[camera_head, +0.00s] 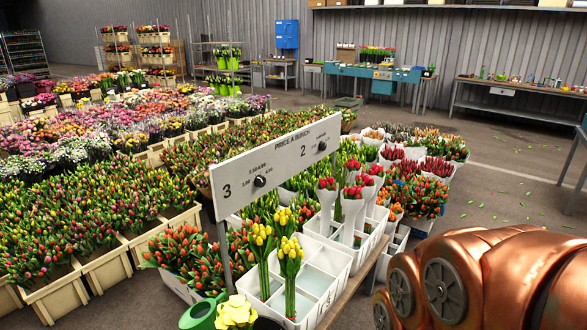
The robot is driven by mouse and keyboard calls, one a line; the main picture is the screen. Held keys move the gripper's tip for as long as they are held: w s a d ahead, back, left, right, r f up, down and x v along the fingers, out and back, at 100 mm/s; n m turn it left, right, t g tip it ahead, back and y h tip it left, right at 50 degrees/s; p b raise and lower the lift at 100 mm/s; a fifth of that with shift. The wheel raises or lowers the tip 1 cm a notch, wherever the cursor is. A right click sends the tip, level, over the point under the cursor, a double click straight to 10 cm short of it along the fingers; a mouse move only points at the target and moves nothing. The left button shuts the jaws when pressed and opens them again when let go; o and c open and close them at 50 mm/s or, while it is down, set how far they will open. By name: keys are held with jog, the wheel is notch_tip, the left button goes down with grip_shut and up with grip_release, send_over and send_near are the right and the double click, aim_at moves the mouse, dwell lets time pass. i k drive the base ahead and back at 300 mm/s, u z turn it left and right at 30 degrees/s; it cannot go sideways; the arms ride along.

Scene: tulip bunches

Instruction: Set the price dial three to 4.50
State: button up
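A long pale grey price board (284,158) headed "PRICE A BUNCH" stands on a post in the middle of the view, above the tulip crates. Its near, left end carries a large "3" and a small black dial (260,181), dial three. Small price figures sit around this dial, too small to read with certainty. Which figure the dial points at cannot be told. A second black dial (322,146) sits further right beside a "2". My gripper is not in view. Copper-coloured links of my arm fill the lower right corner, well apart from the board.
White crates (325,259) with yellow and red tulip bunches stand below the board. A green watering can (203,313) is at the bottom edge. Flower crates fill the left. Workbenches (519,98) line the back wall. The floor (490,185) at right is open.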

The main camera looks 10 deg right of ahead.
aim_at(260, 181)
jog(key=u, duration=0.05)
jog(key=i, duration=0.4)
jog(key=u, duration=1.5)
